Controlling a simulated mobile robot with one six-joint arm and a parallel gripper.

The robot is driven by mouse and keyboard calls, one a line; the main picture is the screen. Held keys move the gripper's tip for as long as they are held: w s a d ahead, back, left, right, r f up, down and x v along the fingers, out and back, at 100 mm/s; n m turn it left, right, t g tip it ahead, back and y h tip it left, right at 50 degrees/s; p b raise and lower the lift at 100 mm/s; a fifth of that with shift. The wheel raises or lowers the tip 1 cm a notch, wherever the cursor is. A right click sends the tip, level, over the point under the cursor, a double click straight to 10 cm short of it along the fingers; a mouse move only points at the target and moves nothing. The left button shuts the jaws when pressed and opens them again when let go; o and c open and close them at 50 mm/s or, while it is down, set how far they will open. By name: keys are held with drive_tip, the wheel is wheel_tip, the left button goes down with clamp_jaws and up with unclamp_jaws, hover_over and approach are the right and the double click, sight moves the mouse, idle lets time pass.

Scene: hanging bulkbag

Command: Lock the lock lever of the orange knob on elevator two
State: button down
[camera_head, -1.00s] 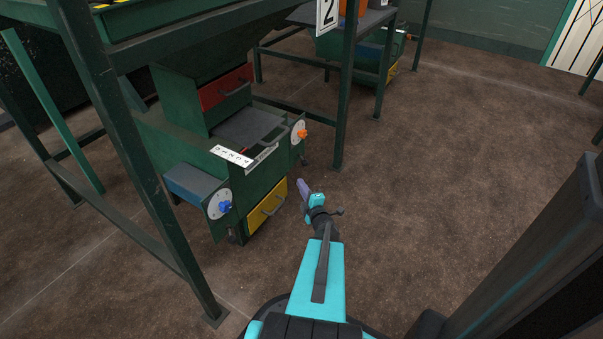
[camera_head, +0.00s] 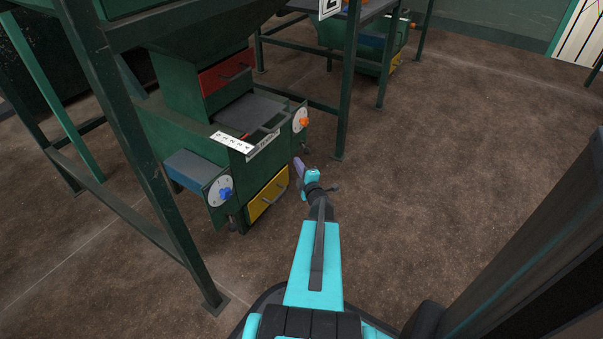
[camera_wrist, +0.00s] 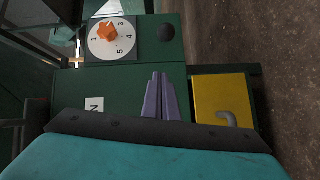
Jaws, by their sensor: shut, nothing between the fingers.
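The orange knob (camera_head: 303,122) sits on a white round dial at the right end of the green elevator unit (camera_head: 190,132). In the wrist view the orange knob (camera_wrist: 108,31) is at the upper left, on a dial (camera_wrist: 124,47) with printed numbers. A separate lock lever cannot be made out. My gripper (camera_head: 298,163) is shut and empty, below the orange knob and near the unit's front side. In the wrist view its purple fingers (camera_wrist: 160,82) are together, pointing up over the green panel, apart from the dial.
A blue knob (camera_head: 226,194) is on the unit's nearer dial. A yellow drawer (camera_head: 268,195) with a handle is at the front, a red drawer (camera_head: 226,75) above. A dark frame leg (camera_head: 348,85) stands behind the unit. The floor to the right is clear.

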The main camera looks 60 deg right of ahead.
sight(305, 148)
drive_tip(key=w+d+b, duration=0.1)
drive_tip(key=d+b, duration=0.1)
drive_tip(key=d, duration=0.3)
drive_tip(key=shift+w+d+f, duration=0.2)
drive_tip(key=shift+d+f, duration=0.2)
drive_tip(key=shift+f, duration=0.05)
idle(0.3)
drive_tip(key=shift+w+r+y, duration=0.1)
drive_tip(key=shift+w+y, duration=0.05)
drive_tip(key=shift+y, duration=0.15)
